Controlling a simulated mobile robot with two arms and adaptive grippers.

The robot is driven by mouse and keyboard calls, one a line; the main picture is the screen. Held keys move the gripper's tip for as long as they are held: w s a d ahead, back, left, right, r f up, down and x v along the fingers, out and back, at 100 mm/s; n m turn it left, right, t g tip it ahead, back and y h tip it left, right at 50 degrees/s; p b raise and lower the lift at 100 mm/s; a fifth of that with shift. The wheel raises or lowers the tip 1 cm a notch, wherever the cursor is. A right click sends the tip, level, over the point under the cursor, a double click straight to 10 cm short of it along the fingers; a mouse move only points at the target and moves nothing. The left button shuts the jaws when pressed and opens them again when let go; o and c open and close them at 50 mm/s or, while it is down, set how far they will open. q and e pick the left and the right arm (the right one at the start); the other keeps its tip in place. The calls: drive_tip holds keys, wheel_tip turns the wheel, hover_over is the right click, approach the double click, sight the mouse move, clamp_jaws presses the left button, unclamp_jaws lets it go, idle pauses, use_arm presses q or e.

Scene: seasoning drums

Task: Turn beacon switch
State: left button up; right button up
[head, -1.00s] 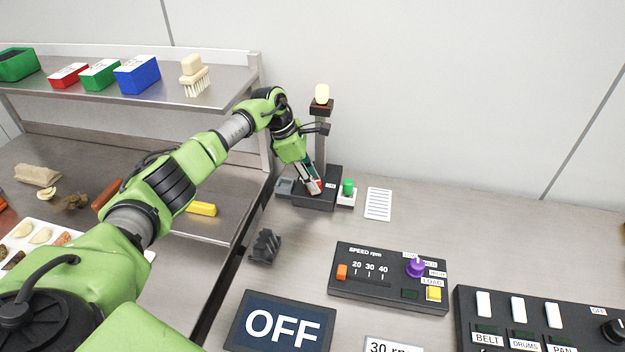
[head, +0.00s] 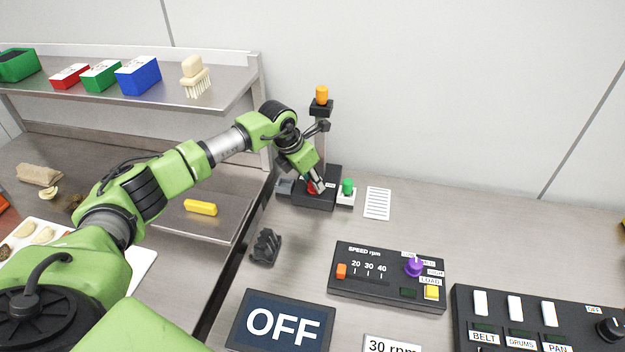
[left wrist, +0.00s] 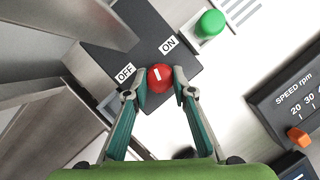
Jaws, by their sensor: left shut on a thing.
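The beacon switch is a red knob with a white mark (left wrist: 160,78) on a dark box (head: 318,204), between OFF and ON labels. In the left wrist view, my left gripper (left wrist: 159,86) has a finger on each side of the knob and is shut on it. In the head view, my left gripper (head: 317,186) reaches down to the box and partly hides the knob. The beacon lamp (head: 322,94) on top of the post behind the box is orange. My right gripper is not in view.
A green button (head: 347,187) stands just right of the switch box. A speed panel (head: 388,278), an OFF screen (head: 281,322) and a switch panel (head: 540,318) lie nearer. A metal shelf (head: 125,108) stands left. The counter at the right rear is clear.

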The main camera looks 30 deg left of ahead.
use_arm(q)
drive_tip(key=shift+d+r+n+t+y+b, duration=0.1)
drive_tip(key=shift+n+t+y+b, duration=0.35)
drive_tip(key=shift+n, duration=1.45)
drive_tip(key=shift+y, duration=0.35)
drive_tip(key=o, duration=1.1)
drive_tip(key=v, duration=1.2)
drive_tip(key=shift+w, duration=0.2)
drive_tip(key=shift+r, duration=0.15)
